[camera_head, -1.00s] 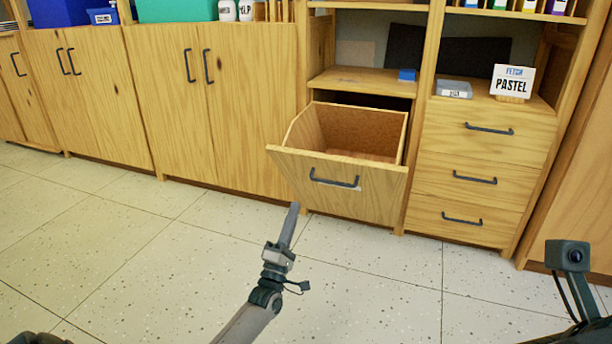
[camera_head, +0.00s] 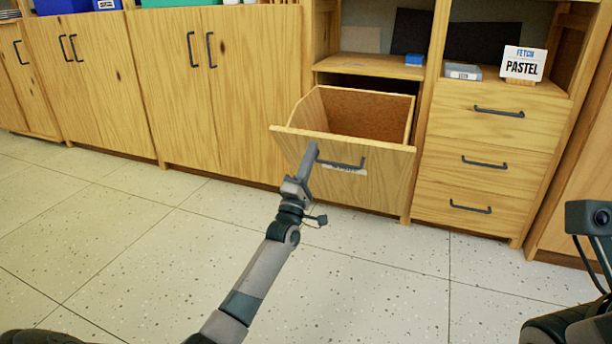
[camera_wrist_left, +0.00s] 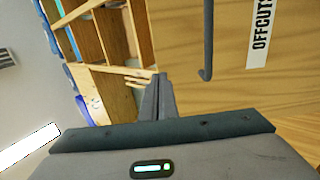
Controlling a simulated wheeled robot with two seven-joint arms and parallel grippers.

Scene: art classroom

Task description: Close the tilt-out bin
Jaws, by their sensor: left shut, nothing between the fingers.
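The tilt-out bin (camera_head: 388,179) is a wooden box front, tilted out of the cabinet and open at the top. It carries a dark bar handle (camera_head: 341,164) and a white label. My left gripper (camera_head: 313,150) is shut and empty, with its tips at the left end of the handle in the head view. I cannot tell whether they touch the front. In the left wrist view the shut fingers (camera_wrist_left: 158,92) point toward the bin front (camera_wrist_left: 222,85), beside the handle (camera_wrist_left: 208,40) and the label reading OFFCUTS (camera_wrist_left: 262,30). My right gripper is not visible; part of my right arm shows at the lower right.
Closed cupboard doors (camera_head: 225,105) stand left of the bin. Closed drawers (camera_head: 484,160) stand to its right, with a PASTEL sign (camera_head: 524,64) above them. A blue block (camera_head: 414,60) lies on the shelf above the bin. The tiled floor (camera_head: 160,240) in front is clear.

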